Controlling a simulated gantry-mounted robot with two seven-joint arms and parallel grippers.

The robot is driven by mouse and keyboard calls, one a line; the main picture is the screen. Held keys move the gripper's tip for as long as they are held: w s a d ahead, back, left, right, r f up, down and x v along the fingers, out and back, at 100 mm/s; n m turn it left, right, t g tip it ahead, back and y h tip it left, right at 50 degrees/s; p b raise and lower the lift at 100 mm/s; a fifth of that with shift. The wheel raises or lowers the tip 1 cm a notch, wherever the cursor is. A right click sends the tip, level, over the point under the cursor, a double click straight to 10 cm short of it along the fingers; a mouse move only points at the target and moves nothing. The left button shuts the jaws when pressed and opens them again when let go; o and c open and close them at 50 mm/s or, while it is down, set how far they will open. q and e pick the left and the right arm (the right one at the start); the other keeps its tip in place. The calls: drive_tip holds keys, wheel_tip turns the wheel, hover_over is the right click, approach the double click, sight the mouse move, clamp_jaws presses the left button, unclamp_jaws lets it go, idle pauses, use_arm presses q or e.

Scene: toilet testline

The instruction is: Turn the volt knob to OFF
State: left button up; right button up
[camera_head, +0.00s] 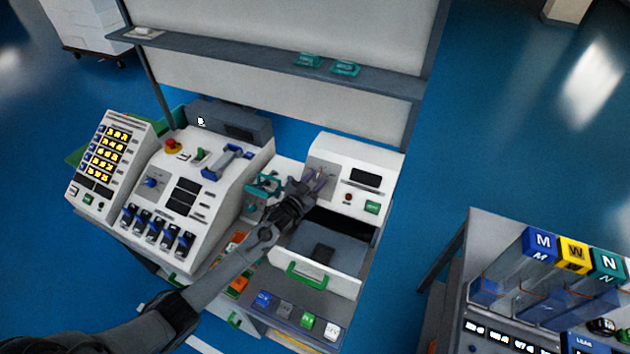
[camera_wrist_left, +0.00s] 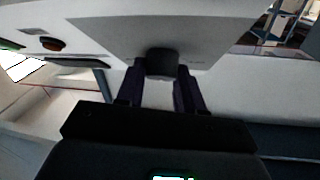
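In the head view my left gripper (camera_head: 318,181) reaches to the front of the white test unit (camera_head: 368,154) right of centre. Its dark purple fingers stand apart. In the left wrist view a dark knob (camera_wrist_left: 162,62) on a pale panel sits at the fingertips, between the two fingers (camera_wrist_left: 160,75). A pale gap shows between the fingers; I cannot tell whether they touch the knob. No label or pointer on the knob is readable. In the head view the gripper covers the knob. My right gripper is not in view.
The unit has a dark display (camera_head: 366,177), a green button (camera_head: 372,208) and an open drawer with a green handle (camera_head: 306,273). A sloped white console (camera_head: 212,180) with blue switches stands to the left. A teal holder (camera_head: 264,185) is close beside my gripper.

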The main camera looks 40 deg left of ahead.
use_arm(q)
drive_tip(key=shift+n+y, duration=0.5)
drive_tip(key=n+y, duration=0.2)
drive_tip(key=n, duration=0.1)
drive_tip(key=shift+d+n+g+y, duration=0.25)
drive_tip(key=shift+n+g+y, duration=0.05)
drive_tip(key=shift+n+y, duration=0.1)
drive_tip(key=n+y, duration=0.1)
drive_tip(key=n, duration=0.1)
drive_tip(key=n+g+y, duration=0.1)
drive_tip(key=shift+w+d+n+g+y, duration=0.1)
drive_tip(key=shift+n+g+y, duration=0.2)
drive_tip(key=shift+n, duration=0.1)
drive_tip(key=n+g+y+b, duration=0.1)
drive_tip(key=n, duration=0.1)
drive_tip(key=n+g+y+b, duration=0.1)
drive_tip(key=n+y, duration=0.1)
drive_tip(key=n, duration=0.1)
drive_tip(key=shift+w+g, duration=0.1)
drive_tip(key=shift+g, duration=0.3)
drive_tip(key=shift+r+n+g+y+b, duration=0.1)
drive_tip(key=shift+n+g+y+b, duration=0.35)
drive_tip(key=shift+n+g, duration=0.6)
drive_tip(key=shift+n, duration=0.45)
drive_tip(key=o, duration=0.8)
drive_tip(key=shift+c, duration=0.2)
